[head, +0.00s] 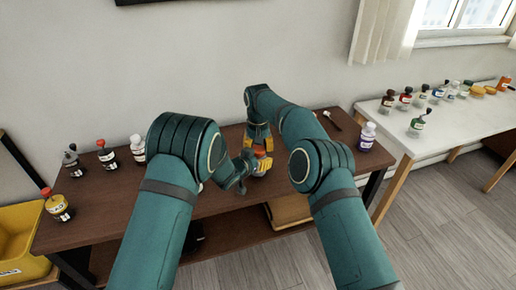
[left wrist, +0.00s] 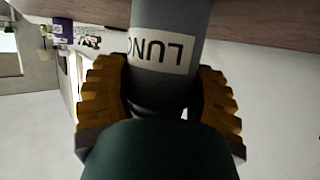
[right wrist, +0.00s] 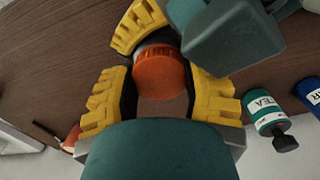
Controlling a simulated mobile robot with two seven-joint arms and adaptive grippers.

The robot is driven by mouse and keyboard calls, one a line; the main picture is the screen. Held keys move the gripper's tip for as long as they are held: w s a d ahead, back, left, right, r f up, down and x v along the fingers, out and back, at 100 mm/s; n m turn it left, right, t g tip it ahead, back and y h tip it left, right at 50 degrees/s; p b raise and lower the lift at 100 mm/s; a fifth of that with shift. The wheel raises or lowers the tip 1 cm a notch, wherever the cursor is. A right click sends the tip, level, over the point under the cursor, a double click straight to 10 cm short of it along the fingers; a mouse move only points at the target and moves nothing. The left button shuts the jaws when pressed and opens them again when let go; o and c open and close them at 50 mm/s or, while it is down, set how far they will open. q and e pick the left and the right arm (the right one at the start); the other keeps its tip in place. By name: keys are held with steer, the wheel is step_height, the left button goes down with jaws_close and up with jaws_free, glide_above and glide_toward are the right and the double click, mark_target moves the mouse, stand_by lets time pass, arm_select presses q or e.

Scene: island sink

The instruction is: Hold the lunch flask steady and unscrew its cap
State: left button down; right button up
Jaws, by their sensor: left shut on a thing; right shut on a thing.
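The lunch flask (left wrist: 178,20) is a grey cylinder with a pale label reading "LUNC", upside down in the left wrist view. My left gripper (left wrist: 165,100) is shut on its body, one yellow-padded finger on each side. The orange cap (right wrist: 160,72) sits on top of the flask, between the yellow fingers of my right gripper (right wrist: 160,95), which is shut on it. In the head view, the orange cap (head: 261,154) shows small between both grippers on the brown table. Most of the flask's body is hidden there by my left gripper. I cannot tell whether the cap's thread is loose.
A purple-labelled bottle (head: 367,137) stands at the right end. A yellow crate (head: 20,245) is at far left. A white table (head: 400,138) with several bottles is at right. The brown table's front middle is clear.

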mark_target(258, 148)
steer(key=shift+r, duration=0.3)
stand_by(0.4)
steer(key=shift+r, duration=0.8)
steer(key=shift+r, duration=2.05)
arm_select(q)
steer(key=shift+c, duration=0.3)
jaws_free()
